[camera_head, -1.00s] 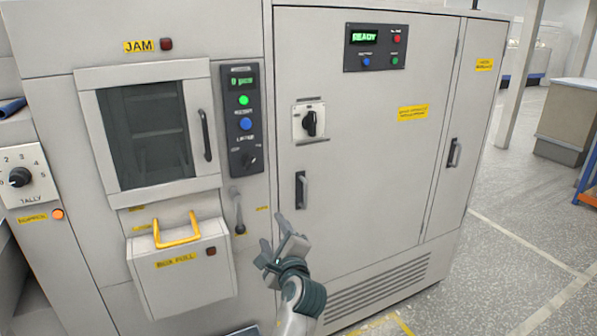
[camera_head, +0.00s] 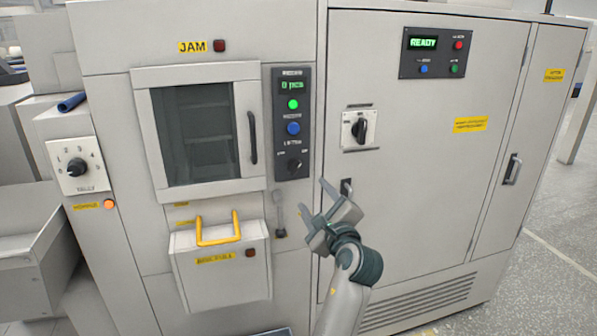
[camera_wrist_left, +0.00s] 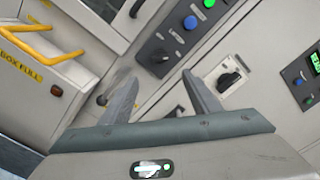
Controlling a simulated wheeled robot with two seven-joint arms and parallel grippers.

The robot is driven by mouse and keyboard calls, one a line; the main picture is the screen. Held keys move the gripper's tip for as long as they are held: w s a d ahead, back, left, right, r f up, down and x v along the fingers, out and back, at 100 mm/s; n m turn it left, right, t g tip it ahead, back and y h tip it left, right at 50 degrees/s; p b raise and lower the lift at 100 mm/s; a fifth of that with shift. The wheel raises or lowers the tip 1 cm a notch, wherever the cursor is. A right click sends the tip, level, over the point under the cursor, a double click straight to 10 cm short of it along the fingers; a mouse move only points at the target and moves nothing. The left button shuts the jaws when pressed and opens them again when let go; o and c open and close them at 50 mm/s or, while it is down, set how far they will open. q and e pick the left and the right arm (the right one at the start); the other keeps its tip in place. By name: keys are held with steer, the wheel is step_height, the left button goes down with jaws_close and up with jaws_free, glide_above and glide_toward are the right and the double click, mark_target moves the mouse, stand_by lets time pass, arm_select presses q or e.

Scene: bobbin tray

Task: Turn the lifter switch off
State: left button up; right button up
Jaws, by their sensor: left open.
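The lifter switch (camera_head: 294,166) is a black rotary knob at the bottom of the dark control panel, under a blue button (camera_head: 293,128). Its pointer direction is too small to read surely. It also shows in the left wrist view (camera_wrist_left: 160,57), ahead of the fingers. My left gripper (camera_head: 313,200) is open and empty, below and slightly right of the switch in the head view and apart from it. In the left wrist view its two fingers (camera_wrist_left: 160,80) point toward the panel. My right gripper is not in view.
A closed window door (camera_head: 252,138) is left of the panel. A yellow-handled box (camera_head: 222,270) juts out below it. A small lever (camera_head: 279,218) hangs under the panel. Another rotary switch (camera_head: 360,129) is on the cabinet door to the right.

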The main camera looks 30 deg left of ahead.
mark_target(296, 170)
arm_select(q)
steer(key=p+x, duration=0.4)
steer(key=x, duration=1.1)
steer(key=shift+w, duration=0.15)
steer(key=c, duration=1.1)
